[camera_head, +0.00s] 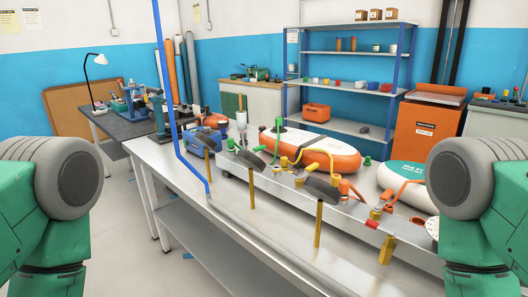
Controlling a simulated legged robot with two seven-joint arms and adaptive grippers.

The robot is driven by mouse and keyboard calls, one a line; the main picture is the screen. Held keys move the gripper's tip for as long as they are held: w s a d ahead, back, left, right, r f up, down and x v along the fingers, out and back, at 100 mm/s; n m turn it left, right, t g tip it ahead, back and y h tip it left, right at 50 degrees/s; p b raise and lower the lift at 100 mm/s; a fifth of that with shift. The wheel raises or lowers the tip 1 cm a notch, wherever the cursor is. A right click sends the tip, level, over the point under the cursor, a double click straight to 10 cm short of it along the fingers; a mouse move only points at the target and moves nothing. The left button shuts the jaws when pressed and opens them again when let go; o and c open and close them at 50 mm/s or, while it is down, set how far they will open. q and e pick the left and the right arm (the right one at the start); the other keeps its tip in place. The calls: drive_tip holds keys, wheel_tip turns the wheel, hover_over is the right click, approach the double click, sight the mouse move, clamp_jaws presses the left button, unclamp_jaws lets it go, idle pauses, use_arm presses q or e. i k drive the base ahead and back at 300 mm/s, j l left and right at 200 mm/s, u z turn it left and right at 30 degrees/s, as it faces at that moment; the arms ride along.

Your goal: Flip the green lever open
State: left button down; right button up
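Small green parts show along the metal rail (320,200) on the bench. A green knob (367,161) stands further right. I cannot tell which of these is the lever or how it is set. My two green arms with grey joints show at the left and right edges, well apart from the rail. Neither gripper is in the picture.
The metal bench (190,180) carries a blue machine (203,141), yellow posts (319,224), orange fittings (348,188) and a second inflatable board (405,177). A blue upright pipe (167,90) rises at the bench's left. Blue shelving (345,54) stands behind. The bench's near-left strip is mostly clear.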

sight(258, 148)
drive_tip(key=i+j, duration=0.25)
drive_tip(key=j, duration=0.15)
drive_tip(key=i+j, duration=0.2)
drive_tip(key=j, duration=0.25)
drive_tip(key=i+j+u, duration=0.1)
drive_tip(key=i+j, duration=0.15)
drive_tip(key=j, duration=0.15)
